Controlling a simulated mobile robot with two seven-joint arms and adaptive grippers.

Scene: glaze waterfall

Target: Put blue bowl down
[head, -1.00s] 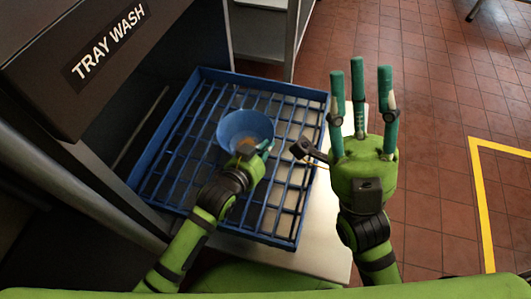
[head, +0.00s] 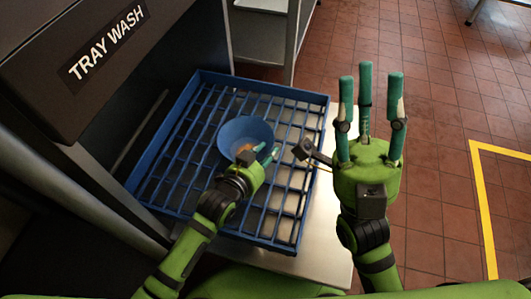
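The blue bowl (head: 244,132) sits in the blue slatted rack (head: 190,142), near its middle, with a small orange patch inside. My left gripper (head: 268,154) is at the bowl's near edge. Its teal fingertips are spread apart, and I see no part of the bowl between them. Whether a finger still touches the rim I cannot tell. My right gripper (head: 369,115) is to the right of the rack, with its teal fingers spread, pointing away from me and empty.
The rack stands on a metal counter (head: 322,225) beside a dark machine labelled TRAY WASH (head: 107,42). A metal shelf unit (head: 262,40) is behind. Red tiled floor (head: 440,180) with a yellow line (head: 483,210) lies to the right.

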